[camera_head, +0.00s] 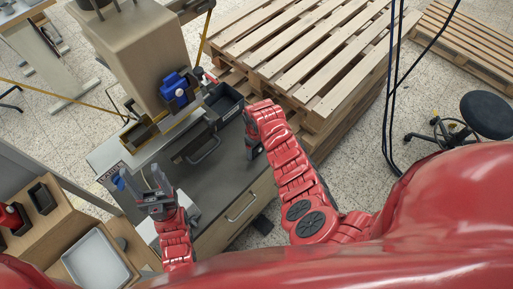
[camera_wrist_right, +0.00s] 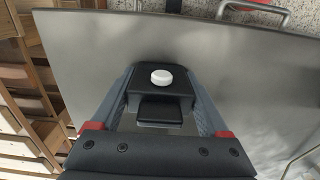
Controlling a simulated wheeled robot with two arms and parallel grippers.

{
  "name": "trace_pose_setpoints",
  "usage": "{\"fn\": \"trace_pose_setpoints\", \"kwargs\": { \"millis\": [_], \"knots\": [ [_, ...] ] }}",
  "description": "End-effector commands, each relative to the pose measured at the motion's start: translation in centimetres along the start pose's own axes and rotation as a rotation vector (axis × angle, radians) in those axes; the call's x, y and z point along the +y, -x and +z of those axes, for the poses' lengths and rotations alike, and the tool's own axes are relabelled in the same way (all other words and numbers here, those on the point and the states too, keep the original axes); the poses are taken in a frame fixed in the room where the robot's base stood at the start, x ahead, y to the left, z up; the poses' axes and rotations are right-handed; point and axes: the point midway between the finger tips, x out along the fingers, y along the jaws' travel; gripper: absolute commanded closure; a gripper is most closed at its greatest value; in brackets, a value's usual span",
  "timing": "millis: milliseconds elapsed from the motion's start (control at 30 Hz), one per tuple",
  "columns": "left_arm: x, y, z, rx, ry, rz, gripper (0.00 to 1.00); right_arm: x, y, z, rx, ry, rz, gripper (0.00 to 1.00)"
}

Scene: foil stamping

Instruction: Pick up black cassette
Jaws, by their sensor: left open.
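In the right wrist view a small black block with a round white knob (camera_wrist_right: 161,77), which looks like the black cassette, lies between the fingers of my right gripper (camera_wrist_right: 160,95). The fingers flank it on both sides; whether they press on it is unclear. In the head view my right gripper (camera_head: 253,147) points down at the right edge of the grey worktop, and its arm hides the block. My left gripper (camera_head: 145,187) is open near the worktop's left front edge.
The stamping machine (camera_head: 150,60) with a blue part (camera_head: 178,91) stands at the back of the worktop (camera_head: 215,178). A black tray (camera_head: 222,104) is beside it. Stacked pallets (camera_head: 300,50) are close at the right. A side bench with a grey tray (camera_head: 97,262) is at lower left.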

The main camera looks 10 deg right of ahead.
Motion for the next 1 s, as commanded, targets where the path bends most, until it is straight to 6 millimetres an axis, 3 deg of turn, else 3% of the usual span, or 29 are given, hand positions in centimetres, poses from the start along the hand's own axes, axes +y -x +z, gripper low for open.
{"fn": "trace_pose_setpoints", "kwargs": {
  "millis": [33,400,767,1000],
  "knots": [
    [0.0,0.0,0.0,0.0,0.0,0.0,0.41,0.0,0.0,0.0,0.0,0.0,0.0,0.32],
    [0.0,0.0,0.0,0.0,0.0,0.0,0.41,0.0,0.0,0.0,0.0,0.0,0.0,0.95],
    [0.0,0.3,0.1,0.0,0.0,0.0,0.41,0.1,0.4,0.0,0.0,0.0,-0.001,0.95],
    [0.1,1.8,0.3,0.0,0.0,0.0,0.41,0.2,2.4,-0.2,0.008,0.0,0.003,0.95]
  ]
}}
